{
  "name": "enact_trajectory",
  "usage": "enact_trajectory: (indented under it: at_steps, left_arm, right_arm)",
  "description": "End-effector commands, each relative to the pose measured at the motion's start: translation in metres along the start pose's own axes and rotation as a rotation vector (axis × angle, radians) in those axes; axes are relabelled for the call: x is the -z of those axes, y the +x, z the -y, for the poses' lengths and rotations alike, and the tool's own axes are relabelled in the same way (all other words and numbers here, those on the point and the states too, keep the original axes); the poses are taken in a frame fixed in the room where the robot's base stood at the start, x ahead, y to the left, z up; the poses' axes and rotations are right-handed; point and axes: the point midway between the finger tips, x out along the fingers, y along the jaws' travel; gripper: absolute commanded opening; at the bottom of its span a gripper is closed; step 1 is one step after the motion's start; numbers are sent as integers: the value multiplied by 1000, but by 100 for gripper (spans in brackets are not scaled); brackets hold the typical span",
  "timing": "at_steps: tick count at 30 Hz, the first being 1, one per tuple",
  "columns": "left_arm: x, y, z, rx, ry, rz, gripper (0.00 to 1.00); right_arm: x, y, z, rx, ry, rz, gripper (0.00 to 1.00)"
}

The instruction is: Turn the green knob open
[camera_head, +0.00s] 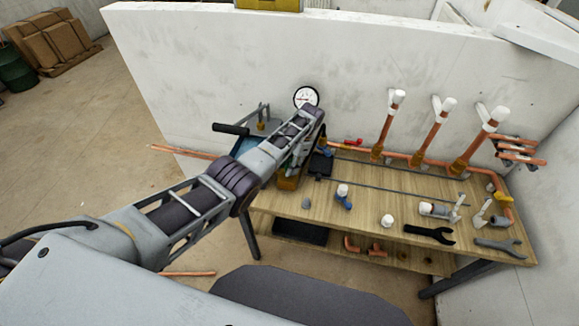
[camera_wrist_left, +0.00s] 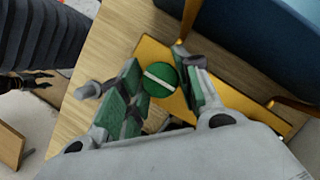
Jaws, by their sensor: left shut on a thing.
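The green knob (camera_wrist_left: 160,79) is round with a pale stripe that slants from upper left to lower right in the left wrist view. It stands over a yellow-orange bar or plate on the wooden bench. My left gripper (camera_wrist_left: 158,90) has its green-padded fingers on either side of the knob and is shut on it. In the head view my left gripper (camera_head: 293,160) is at the left end of the workbench, and the arm hides the knob there.
The workbench (camera_head: 375,190) holds copper pipes with white caps (camera_head: 387,125), loose fittings and a dark wrench (camera_head: 430,233). A pressure gauge (camera_head: 306,97) is on the white wall behind. A blue surface (camera_wrist_left: 278,35) lies close by in the left wrist view.

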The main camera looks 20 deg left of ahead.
Motion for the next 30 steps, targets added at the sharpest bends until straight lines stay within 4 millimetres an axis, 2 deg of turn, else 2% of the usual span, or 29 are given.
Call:
enact_trajectory:
  at_steps: [3, 4, 8, 20, 26, 30]
  left_arm:
    - [0, -1, 0, 0, 0, -2, 9]
    - [0, -1, 0, 0, 0, -2, 37]
    - [0, 0, 0, 0, 0, -1, 54]
    - [0, -2, 0, 1, 1, -1, 54]
    - [0, -14, 0, 1, 1, -1, 54]
    - [0, -30, 0, 2, 1, -2, 54]
  right_arm:
    - [0, 0, 0, 0, 0, 0, 44]
    - [0, 0, 0, 0, 0, 0, 44]
    - [0, 0, 0, 0, 0, 0, 44]
    - [-1, 0, -2, -2, -1, 1, 44]
    - [0, 0, -1, -1, -1, 0, 44]
    - [0, 0, -1, -1, 0, 0, 44]
